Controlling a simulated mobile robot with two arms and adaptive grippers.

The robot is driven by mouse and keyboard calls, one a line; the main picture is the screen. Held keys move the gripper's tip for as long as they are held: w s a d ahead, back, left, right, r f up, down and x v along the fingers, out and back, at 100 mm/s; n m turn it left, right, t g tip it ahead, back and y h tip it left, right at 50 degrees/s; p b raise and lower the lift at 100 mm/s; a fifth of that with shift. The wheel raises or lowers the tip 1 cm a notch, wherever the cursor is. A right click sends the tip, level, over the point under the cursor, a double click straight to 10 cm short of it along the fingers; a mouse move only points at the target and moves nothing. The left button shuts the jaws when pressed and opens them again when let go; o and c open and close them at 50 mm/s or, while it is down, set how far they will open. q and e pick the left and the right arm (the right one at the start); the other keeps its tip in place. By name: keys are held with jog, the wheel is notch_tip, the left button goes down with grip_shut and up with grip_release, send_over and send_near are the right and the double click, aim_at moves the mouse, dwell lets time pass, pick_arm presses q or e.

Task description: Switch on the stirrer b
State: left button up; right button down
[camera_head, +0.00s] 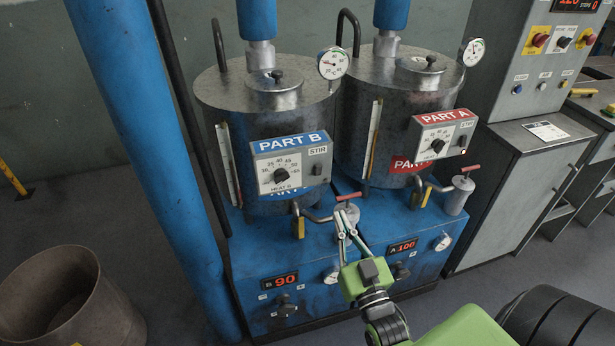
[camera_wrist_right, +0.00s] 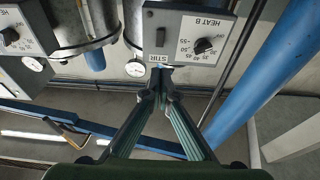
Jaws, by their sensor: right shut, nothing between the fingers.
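The part B control box (camera_head: 290,166) is on the front of the left tank, with a blue PART B sign, a heat dial (camera_head: 280,175) and a STIR label. A small dark stir switch (camera_head: 317,168) sits below that label. In the right wrist view the box (camera_wrist_right: 185,20) appears upside down, with its switch (camera_wrist_right: 160,37) beyond the STIR label. My right gripper (camera_head: 342,212) is shut and empty, in front of and below the box in the head view. Its fingertips (camera_wrist_right: 161,80) appear just short of the STIR label; contact is not visible. My left gripper is out of view.
The part A tank (camera_head: 400,100) with its own box (camera_head: 443,135) stands to the right. Outlet pipes and a small metal pump (camera_head: 347,213) with a red handle lie near my right gripper. A blue post (camera_head: 150,150) rises at left, beside a rusty drum (camera_head: 70,300).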

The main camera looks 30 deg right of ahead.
jog(key=p, duration=0.3)
send_near(319, 168)
jog(key=x, duration=0.6)
jog(key=shift+d+r, duration=0.1)
jog(key=shift+r, duration=0.05)
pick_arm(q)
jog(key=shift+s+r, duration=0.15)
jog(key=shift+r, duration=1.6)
pick_arm(e)
jog(key=shift+w+d, duration=0.1)
jog(key=shift+w, duration=0.35)
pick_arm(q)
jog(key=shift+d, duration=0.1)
